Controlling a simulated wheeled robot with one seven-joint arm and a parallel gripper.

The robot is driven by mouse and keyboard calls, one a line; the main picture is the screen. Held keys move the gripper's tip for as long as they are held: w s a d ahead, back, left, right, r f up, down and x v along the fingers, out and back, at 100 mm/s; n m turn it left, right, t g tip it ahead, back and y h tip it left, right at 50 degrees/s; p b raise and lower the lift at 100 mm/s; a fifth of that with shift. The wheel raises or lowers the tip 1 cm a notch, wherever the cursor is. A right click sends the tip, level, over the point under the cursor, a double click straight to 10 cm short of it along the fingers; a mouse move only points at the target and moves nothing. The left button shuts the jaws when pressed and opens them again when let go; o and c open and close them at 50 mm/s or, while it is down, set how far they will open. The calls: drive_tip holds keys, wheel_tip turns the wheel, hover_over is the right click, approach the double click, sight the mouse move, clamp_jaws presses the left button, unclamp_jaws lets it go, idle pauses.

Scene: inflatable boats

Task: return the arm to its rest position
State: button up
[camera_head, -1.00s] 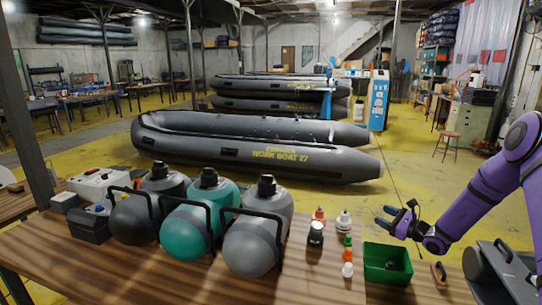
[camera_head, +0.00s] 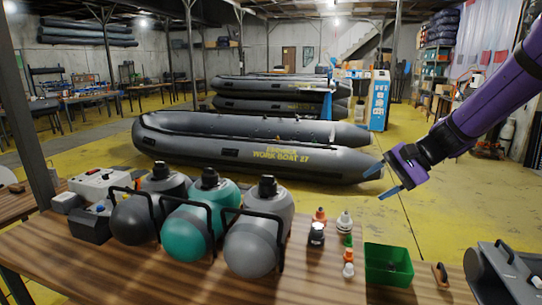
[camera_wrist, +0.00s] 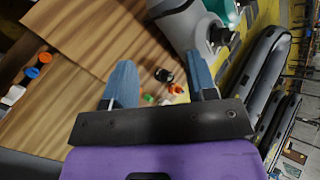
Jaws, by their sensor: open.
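My purple arm reaches in from the right edge in the head view. My gripper (camera_head: 381,181) is raised above and beyond the table's far edge, to the right of the small bottles and above the green bin (camera_head: 388,265). Its two blue fingers are spread apart with nothing between them. In the wrist view my gripper (camera_wrist: 163,82) also shows its blue fingers wide apart, with the table and small bottles far below.
The wooden table (camera_head: 318,284) holds three tanks, including a teal one (camera_head: 188,232), several small bottles, a wooden-handled tool (camera_head: 440,274) and a grey device (camera_head: 503,272). A large inflatable boat (camera_head: 255,152) lies on the floor behind. The air around my gripper is clear.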

drive_tip(key=s+d+r+n+t+h, duration=0.1)
drive_tip(key=s+d+r+n+h, duration=0.1)
drive_tip(key=s, duration=0.6)
drive_tip(key=s+d+r+n+t+h, duration=0.1)
drive_tip(key=s+r+n+h, duration=0.2)
drive_tip(key=s, duration=0.6)
drive_tip(key=s+d+r+n+t+h, duration=0.1)
drive_tip(key=s+h, duration=0.3)
drive_tip(key=s, duration=0.5)
drive_tip(key=shift+d+r+n+t+h, duration=0.3)
drive_tip(key=shift+d+r+n, duration=0.5)
drive_tip(key=shift+d+n, duration=0.1)
